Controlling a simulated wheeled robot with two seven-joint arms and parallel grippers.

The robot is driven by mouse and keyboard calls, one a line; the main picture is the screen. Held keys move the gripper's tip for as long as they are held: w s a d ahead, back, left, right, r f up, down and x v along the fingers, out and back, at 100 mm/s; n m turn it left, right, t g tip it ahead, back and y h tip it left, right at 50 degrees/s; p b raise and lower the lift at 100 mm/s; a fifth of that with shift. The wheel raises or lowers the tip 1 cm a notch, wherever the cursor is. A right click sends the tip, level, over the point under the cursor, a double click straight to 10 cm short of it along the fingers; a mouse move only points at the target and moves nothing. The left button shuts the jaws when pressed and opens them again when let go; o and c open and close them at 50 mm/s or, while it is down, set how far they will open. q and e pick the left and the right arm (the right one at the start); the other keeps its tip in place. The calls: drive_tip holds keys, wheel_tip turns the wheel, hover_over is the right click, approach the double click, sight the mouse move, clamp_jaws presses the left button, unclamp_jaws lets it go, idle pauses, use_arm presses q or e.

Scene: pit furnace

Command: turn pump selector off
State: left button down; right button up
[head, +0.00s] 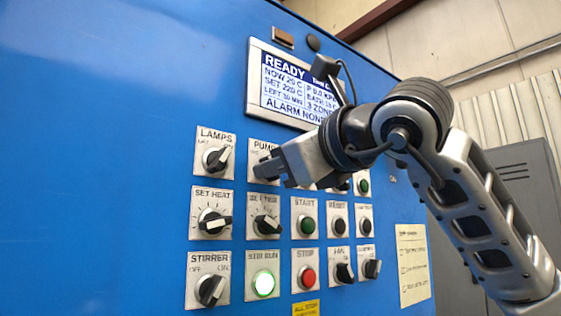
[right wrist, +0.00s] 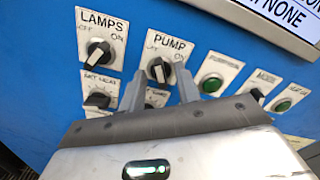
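The pump selector's plate (head: 264,147) is in the head view, with its knob hidden behind my right gripper (head: 268,172). In the right wrist view the pump selector (right wrist: 160,70) is a black knob with a pale ridge on a white plate, OFF at left and ON at right. The ridge looks near upright; I cannot tell which mark it points to. My right gripper's fingers stand apart, one to each side of the knob in that view, with nothing held. Whether they touch it cannot be told. My left gripper is not in view.
The lamps selector (head: 216,158) is left of the pump plate. The set heat knob (head: 214,222), a second knob (head: 266,223) and the green start button (head: 307,225) are below. A display (head: 290,85) is above. The blue panel at far left is bare.

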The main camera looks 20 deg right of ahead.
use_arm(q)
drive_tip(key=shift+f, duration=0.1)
use_arm(e)
drive_tip(key=shift+s, duration=0.1)
use_arm(q)
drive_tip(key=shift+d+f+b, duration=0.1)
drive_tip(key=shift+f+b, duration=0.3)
drive_tip(key=shift+b, duration=1.05)
use_arm(e)
drive_tip(key=v, duration=1.5)
drive_tip(key=shift+s+d, duration=0.2)
drive_tip(key=shift+s, duration=0.15)
